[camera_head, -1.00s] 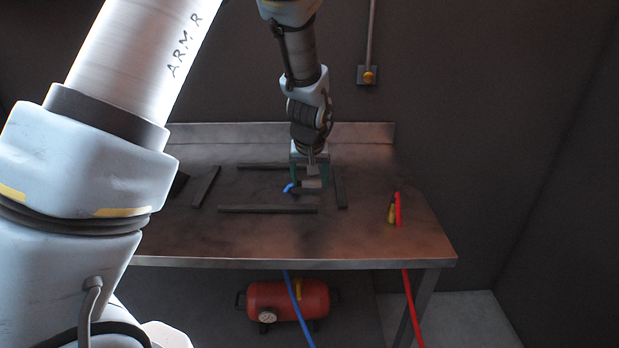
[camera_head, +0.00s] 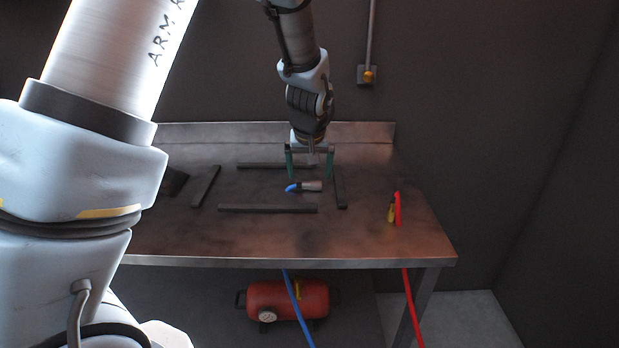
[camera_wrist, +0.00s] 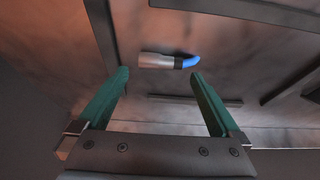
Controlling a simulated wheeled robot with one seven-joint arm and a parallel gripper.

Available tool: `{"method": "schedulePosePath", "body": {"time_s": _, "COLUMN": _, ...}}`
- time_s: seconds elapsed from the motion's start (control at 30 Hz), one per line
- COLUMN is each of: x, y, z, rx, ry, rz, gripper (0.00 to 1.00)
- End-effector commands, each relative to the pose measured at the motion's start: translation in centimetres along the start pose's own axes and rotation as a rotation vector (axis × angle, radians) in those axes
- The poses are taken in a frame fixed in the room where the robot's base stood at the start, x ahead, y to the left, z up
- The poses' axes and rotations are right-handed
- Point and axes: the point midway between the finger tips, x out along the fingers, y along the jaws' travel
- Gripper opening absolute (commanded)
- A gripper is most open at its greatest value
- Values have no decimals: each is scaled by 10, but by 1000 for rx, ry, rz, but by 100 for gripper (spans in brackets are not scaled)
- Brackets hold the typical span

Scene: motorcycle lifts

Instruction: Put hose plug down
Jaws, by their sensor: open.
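The hose plug (camera_head: 311,186) is a silvery cylinder with a dark collar and a blue hose end. It lies on its side on the metal bench, inside an area bordered by dark bars. It also shows in the wrist view (camera_wrist: 156,61), beyond my fingertips, with the blue end to the right. My gripper (camera_head: 310,177) is above the bench, just over and behind the plug. Its two green fingers are wide apart with nothing between them, and they look clear of the plug. The fingers also show in the wrist view (camera_wrist: 160,73).
Dark bars (camera_head: 268,209) lie around the plug on the bench (camera_head: 370,235). A red hose with a yellowish fitting (camera_head: 391,212) stands at the right. A red tank (camera_head: 270,297) is under the bench, with a blue hose (camera_head: 297,305) in front. The front right bench top is clear.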

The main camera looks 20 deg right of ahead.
Motion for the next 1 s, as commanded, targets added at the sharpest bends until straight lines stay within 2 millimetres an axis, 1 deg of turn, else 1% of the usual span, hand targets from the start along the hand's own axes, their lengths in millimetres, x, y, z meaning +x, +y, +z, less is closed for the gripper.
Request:
{"method": "schedulePosePath", "body": {"time_s": 0.1, "x": -26, "y": 1, "z": 0, "rx": 1, "ry": 6, "rz": 4, "gripper": 100}}
{"method": "schedulePosePath", "body": {"time_s": 0.2, "x": -46, "y": 2, "z": 0, "rx": 1, "ry": 5, "rz": 5, "gripper": 100}}
{"method": "schedulePosePath", "body": {"time_s": 0.4, "x": -80, "y": 1, "z": 0, "rx": 0, "ry": 3, "rz": 2, "gripper": 100}}
{"method": "schedulePosePath", "body": {"time_s": 0.5, "x": -90, "y": 0, "z": 0, "rx": 0, "ry": 2, "rz": 2, "gripper": 100}}
{"method": "schedulePosePath", "body": {"time_s": 0.6, "x": -95, "y": 0, "z": 0, "rx": 0, "ry": 1, "rz": 1, "gripper": 100}}
{"method": "schedulePosePath", "body": {"time_s": 0.77, "x": -97, "y": 0, "z": 0, "rx": -1, "ry": 0, "rz": 0, "gripper": 100}}
{"method": "schedulePosePath", "body": {"time_s": 0.87, "x": -95, "y": -11, "z": 2, "rx": -12, "ry": -7, "rz": -5, "gripper": 100}}
{"method": "schedulePosePath", "body": {"time_s": 0.97, "x": -91, "y": -42, "z": 8, "rx": -39, "ry": -29, "rz": -18, "gripper": 100}}
{"method": "schedulePosePath", "body": {"time_s": 1.0, "x": -90, "y": -60, "z": 13, "rx": -54, "ry": -42, "rz": -24, "gripper": 100}}
